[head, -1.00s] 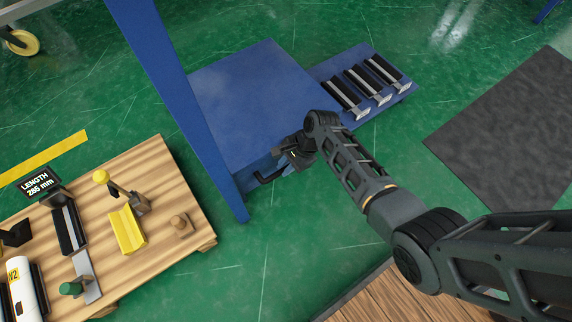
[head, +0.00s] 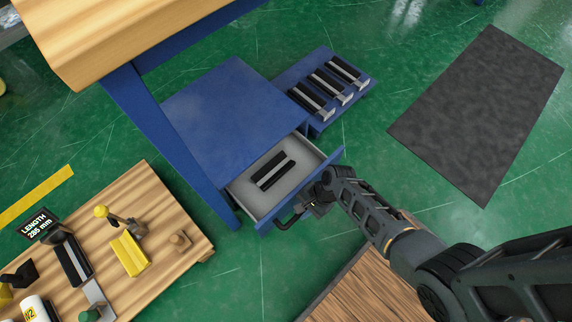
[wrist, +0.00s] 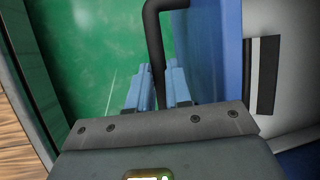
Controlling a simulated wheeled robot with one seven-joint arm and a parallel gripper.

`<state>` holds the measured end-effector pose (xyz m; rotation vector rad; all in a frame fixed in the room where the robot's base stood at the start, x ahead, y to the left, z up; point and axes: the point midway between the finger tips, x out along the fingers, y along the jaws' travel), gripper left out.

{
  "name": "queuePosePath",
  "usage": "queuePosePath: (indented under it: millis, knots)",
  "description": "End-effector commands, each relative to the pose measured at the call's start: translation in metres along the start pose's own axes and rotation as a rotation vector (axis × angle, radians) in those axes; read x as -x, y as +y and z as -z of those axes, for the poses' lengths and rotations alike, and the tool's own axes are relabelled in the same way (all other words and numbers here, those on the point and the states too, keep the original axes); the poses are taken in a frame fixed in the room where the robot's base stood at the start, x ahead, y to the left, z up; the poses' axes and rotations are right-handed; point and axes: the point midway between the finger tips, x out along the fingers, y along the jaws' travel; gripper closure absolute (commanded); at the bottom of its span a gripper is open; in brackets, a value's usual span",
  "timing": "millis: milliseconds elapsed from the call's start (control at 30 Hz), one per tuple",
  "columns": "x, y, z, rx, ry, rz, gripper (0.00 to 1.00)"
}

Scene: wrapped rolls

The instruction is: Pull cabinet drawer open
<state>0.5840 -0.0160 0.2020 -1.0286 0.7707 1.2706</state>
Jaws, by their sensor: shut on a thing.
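The blue cabinet (head: 225,110) stands on the green floor beside a blue table leg. Its drawer (head: 245,201) is pulled out, showing a pale grey interior with a black-and-grey block (head: 273,170) inside. My gripper (head: 303,209) is at the drawer's blue front, shut on the black drawer handle (head: 287,223). In the wrist view my gripper's blue-grey fingers (wrist: 159,70) are either side of the lower end of the handle (wrist: 153,30), beside the blue drawer front (wrist: 207,50). The exact contact is partly hidden.
A blue rack (head: 318,120) with several black-and-silver blocks stands behind the cabinet. A wooden board (head: 165,215) with tools lies at left. A wooden platform (head: 355,285) is close below the arm. A dark mat (head: 480,110) lies right, with green floor between.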

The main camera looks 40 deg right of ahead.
Motion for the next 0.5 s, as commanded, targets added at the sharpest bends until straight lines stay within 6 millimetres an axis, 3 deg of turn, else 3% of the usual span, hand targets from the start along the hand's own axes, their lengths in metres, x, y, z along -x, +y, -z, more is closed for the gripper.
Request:
queuePosePath:
  millis: [33, 200, 500]
  knots:
    - [0.007, 0.014, -0.004, -0.004, -0.002, -0.002, 1.0]
    - [0.01, 0.045, -0.005, -0.001, -0.001, 0.0, 1.0]
    - [0.012, 0.068, -0.006, 0.0, -0.001, 0.002, 1.0]
